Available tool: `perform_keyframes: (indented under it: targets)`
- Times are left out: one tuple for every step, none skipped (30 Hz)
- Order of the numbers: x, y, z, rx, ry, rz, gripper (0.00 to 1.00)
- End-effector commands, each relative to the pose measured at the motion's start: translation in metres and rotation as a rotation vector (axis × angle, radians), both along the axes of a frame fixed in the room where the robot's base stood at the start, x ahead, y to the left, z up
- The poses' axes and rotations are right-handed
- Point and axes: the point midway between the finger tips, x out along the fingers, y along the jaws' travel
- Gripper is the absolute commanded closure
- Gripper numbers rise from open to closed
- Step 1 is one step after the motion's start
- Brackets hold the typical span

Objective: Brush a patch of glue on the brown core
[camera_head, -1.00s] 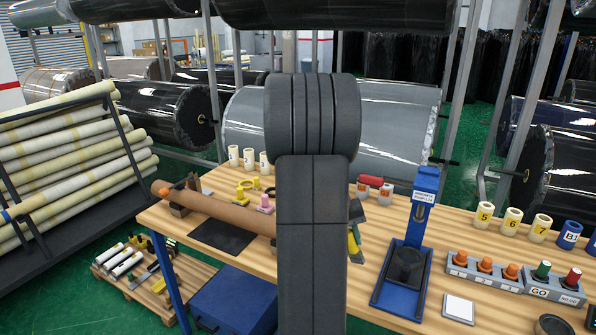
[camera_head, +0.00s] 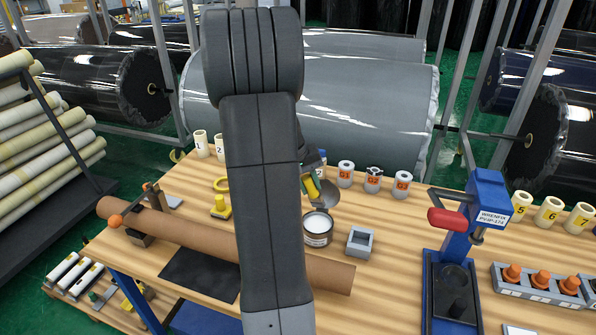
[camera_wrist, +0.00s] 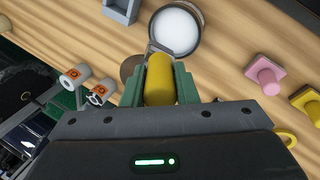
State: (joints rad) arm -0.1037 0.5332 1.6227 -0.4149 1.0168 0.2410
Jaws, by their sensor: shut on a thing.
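The brown core (camera_head: 314,271) is a long tube lying across the bench front, partly hidden behind my arm. A pot of white glue (camera_head: 318,230) stands open behind it; it also shows at the top of the wrist view (camera_wrist: 175,32). My gripper (camera_head: 309,185) is shut on a yellow handle (camera_wrist: 158,84), seen between its green fingers in the wrist view. The handle is tilted, close to the pot. A bit of metal shows at its far end, near the pot rim. The bristles are hidden, and I cannot tell whether they touch the glue.
A grey square holder (camera_head: 360,242) stands right of the pot. Several grey rolls with orange labels (camera_head: 346,174) stand behind. A blue press (camera_head: 484,215) with a red handle stands to the right. A dark mat (camera_head: 200,275) lies in front of the core.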

Motion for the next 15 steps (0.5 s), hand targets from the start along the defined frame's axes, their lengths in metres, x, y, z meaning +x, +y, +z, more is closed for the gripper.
perform_keyframes:
  targets:
    - [0.000,0.000,-0.002,0.000,0.000,0.000,0.96]
    - [0.000,0.000,-0.003,0.000,0.000,0.000,0.96]
    - [0.000,0.000,-0.005,0.000,0.001,0.000,0.96]
    - [0.000,0.000,-0.007,0.000,0.001,0.000,0.96]
    - [0.000,0.000,-0.009,0.000,0.001,0.000,0.96]
    - [0.000,0.000,-0.012,0.000,0.001,0.000,0.96]
    - [0.000,0.000,-0.014,0.000,0.000,0.000,0.96]
    - [0.000,0.000,-0.017,0.000,0.000,0.000,0.96]
    - [0.000,0.000,-0.021,0.000,0.000,0.000,0.96]
    - [0.000,0.000,-0.024,0.000,0.000,0.000,0.96]
    - [0.000,0.000,-0.027,0.000,0.000,0.000,0.96]
    - [0.000,0.000,-0.032,0.000,0.000,-0.001,0.96]
    - [0.000,0.000,-0.035,0.000,0.000,-0.001,0.96]
    - [0.000,0.000,-0.039,0.000,0.000,-0.001,0.96]
    - [0.000,0.000,-0.043,0.000,0.000,-0.001,0.96]
